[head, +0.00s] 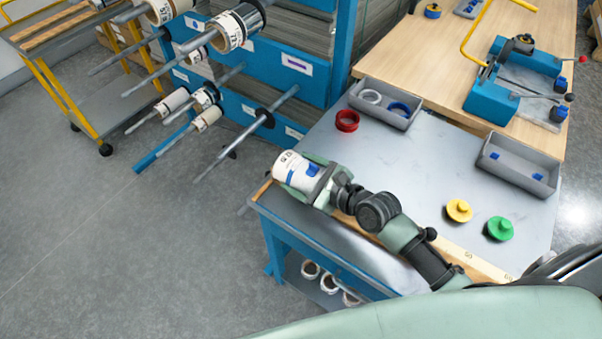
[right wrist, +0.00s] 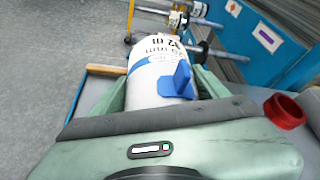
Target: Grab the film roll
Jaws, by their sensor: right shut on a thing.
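A white film roll (head: 290,168) with a blue band, a blue tab and black print is at the left end of the grey-topped table. My right gripper (head: 298,176) is shut on it, with its pale green fingers on either side. In the right wrist view the roll (right wrist: 158,62) fills the space between the fingers of my right gripper (right wrist: 160,88). I cannot tell whether the roll touches the table top. The roll's underside is hidden. My left gripper is not in view.
A blue rack with metal rods (head: 264,116) holding several film rolls stands at the upper left. On the table (head: 330,240) are a red ring (head: 347,121), two grey trays (head: 517,164), a yellow knob (head: 459,210) and a green knob (head: 499,229). The floor at left is clear.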

